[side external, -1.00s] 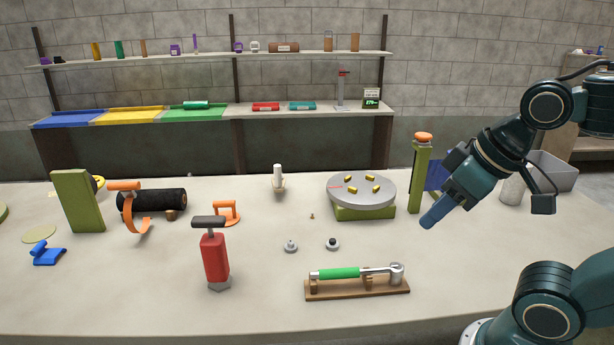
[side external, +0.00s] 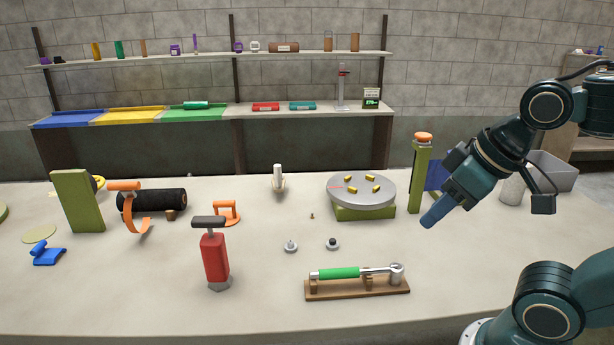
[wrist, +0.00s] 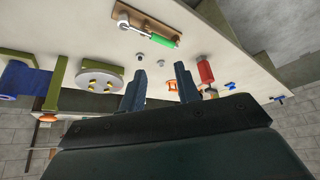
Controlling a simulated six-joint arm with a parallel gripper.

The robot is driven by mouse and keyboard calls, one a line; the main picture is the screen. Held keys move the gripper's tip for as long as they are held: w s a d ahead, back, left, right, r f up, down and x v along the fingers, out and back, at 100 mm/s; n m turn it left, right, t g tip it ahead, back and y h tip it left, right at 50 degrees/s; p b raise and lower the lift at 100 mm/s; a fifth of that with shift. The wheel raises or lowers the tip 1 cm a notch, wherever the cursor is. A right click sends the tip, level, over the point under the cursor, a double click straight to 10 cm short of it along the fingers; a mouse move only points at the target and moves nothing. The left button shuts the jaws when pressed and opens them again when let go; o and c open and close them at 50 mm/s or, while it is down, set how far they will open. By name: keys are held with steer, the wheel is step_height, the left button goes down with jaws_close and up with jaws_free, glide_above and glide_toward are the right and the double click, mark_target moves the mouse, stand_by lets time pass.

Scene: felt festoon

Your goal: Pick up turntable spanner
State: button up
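The turntable spanner, which I take to be the green-handled tool with a metal shaft and round head (side external: 340,273), lies across a wooden rest (side external: 330,292) at the front of the table. It also shows at the top of the wrist view (wrist: 160,40). The turntable, a grey disc with several yellow pegs (side external: 350,185), sits on a green base behind it. My gripper (side external: 428,222) hangs in the air to the right of the turntable, above and apart from the spanner. In the wrist view its two fingers (wrist: 160,70) are spread with nothing between them.
A green post with an orange top (side external: 420,175) stands close behind my gripper. Two small grey knobs (side external: 290,246) (side external: 332,244) lie behind the spanner rest. A red tool with a black top (side external: 215,258) stands to its left. The table right of the rest is clear.

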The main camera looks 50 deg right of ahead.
steer(key=shift+w, duration=0.1)
steer(key=n+g+y, duration=0.4)
steer(key=n, duration=0.4)
glide_above(353, 274)
steer(key=s+d, duration=0.2)
steer(key=d, duration=0.4)
step_height(353, 274, down, 11)
steer(key=shift+w+d+f+n+y, duration=0.3)
steer(key=shift+w+d+f, duration=0.1)
steer(key=shift+f, duration=0.1)
steer(key=shift+a+f, duration=0.15)
steer(key=shift+x, duration=4.2)
steer(key=shift+a+x, duration=0.2)
steer(key=shift+x, duration=2.4)
